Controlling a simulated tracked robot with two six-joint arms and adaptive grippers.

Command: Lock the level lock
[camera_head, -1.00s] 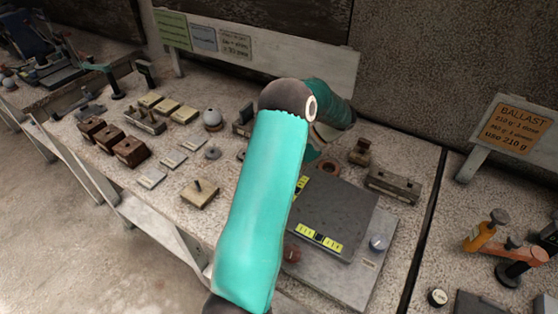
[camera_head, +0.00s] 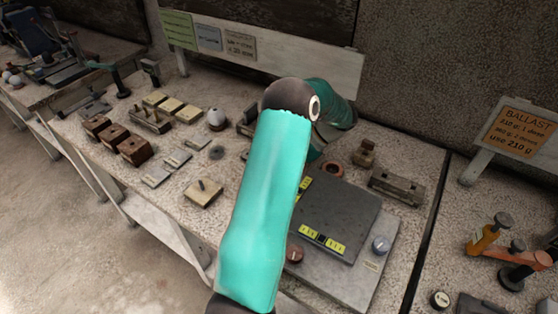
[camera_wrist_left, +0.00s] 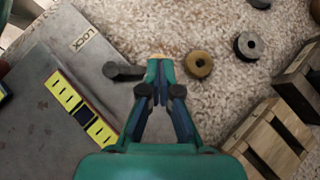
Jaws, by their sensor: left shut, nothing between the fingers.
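The level plate is a dark grey slab (camera_head: 345,220) with yellow bubble vials (camera_head: 322,240), on the bench. In the left wrist view the grey plate (camera_wrist_left: 65,40) carries a LOCK label (camera_wrist_left: 86,38). A small dark lever (camera_wrist_left: 122,71) with a round end lies below the label at the plate's edge, pointing right. My left gripper (camera_wrist_left: 159,60) is shut and empty, with its tips just right of the lever's free end; I cannot tell whether they touch. In the head view my teal arm hides the gripper and the lever. My right gripper is not in view.
A ballast sign (camera_head: 520,130) stands at right.

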